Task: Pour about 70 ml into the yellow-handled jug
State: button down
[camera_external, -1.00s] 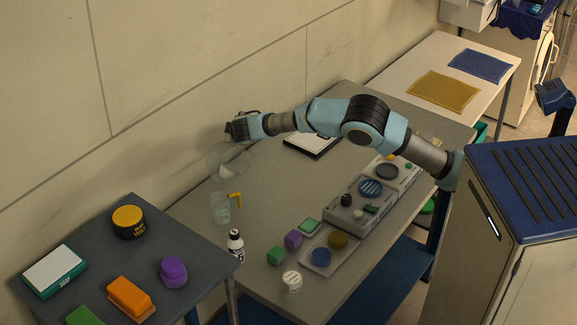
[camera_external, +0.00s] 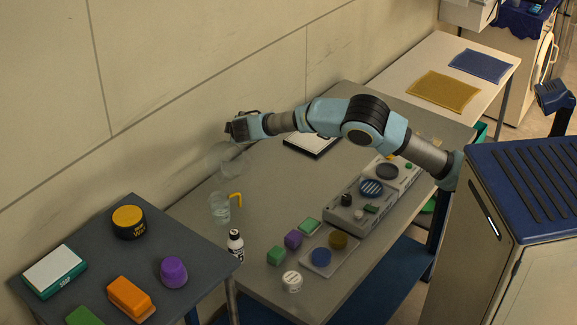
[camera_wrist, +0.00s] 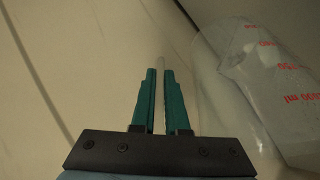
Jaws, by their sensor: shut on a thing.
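My gripper (camera_external: 236,130) is above the left end of the grey bench, shut on the clear pouring vessel (camera_external: 225,158), which hangs tilted below it. In the wrist view the teal fingers (camera_wrist: 160,95) close on a thin pale part.
A white bottle with a black cap (camera_external: 236,245) stands close in front of the jug. Coloured blocks, a tray (camera_external: 317,262) and a grey device (camera_external: 350,212) lie to the right. A dark side table (camera_external: 75,285) is at left. The wall is close behind.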

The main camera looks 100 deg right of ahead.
aim_at(231, 156)
dwell(0.4)
jog(key=f+p, duration=0.1)
jog(key=d+f+y+p, duration=0.1)
jog(key=s+d+f+y+p, duration=0.1)
jog(key=shift+f+m+t, duration=0.2)
jog(key=shift+m+t, duration=0.1)
jog(key=shift+m, duration=0.1)
jog(key=shift+s+d+f+m+t+y+p, duration=0.35)
jog(key=shift+d+f+y, duration=0.45)
jog(key=shift+f+y, duration=0.5)
jog(key=shift+s+d+f+m+t+y+p, duration=0.15)
jog(key=shift+d+f+t+y+p, duration=0.3)
jog(key=shift+d+f+y, duration=0.6)
jog(key=shift+s+d+f+m+t+y+p, duration=0.2)
jog(key=shift+d+f+m+t+y+p, duration=0.25)
jog(key=shift+f+y, duration=1.05)
jog(key=shift+d+f, duration=0.1)
jog(key=shift+f, duration=0.05)
